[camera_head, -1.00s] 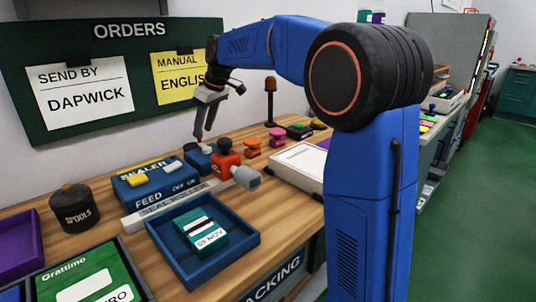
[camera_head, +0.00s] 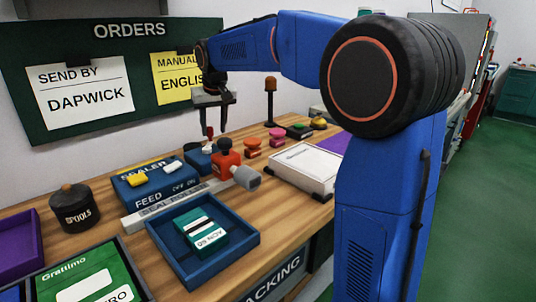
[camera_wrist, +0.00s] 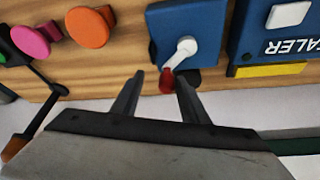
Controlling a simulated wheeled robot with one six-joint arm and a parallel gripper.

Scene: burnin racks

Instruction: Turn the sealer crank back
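The blue sealer (camera_head: 150,188) lies on the wooden bench, with FEED and OFF ON marked on it. Beside it is a smaller blue block (camera_head: 196,161) that carries the crank. In the wrist view the crank has a white arm (camera_wrist: 181,51) and a red handle (camera_wrist: 166,83). In the head view the red handle (camera_head: 210,132) stands up just below my gripper (camera_head: 215,121). My gripper is open; in the wrist view its fingertips (camera_wrist: 160,76) are apart, with the red handle in the gap between them. I see no contact with either finger.
A red device with a grey roller (camera_head: 229,165) stands right of the crank. Orange (camera_wrist: 87,28) and pink (camera_wrist: 30,40) knobs are nearby. A blue tray (camera_head: 167,245) holding a teal box, a spools pot (camera_head: 75,210) and a white tray (camera_head: 304,168) occupy the bench.

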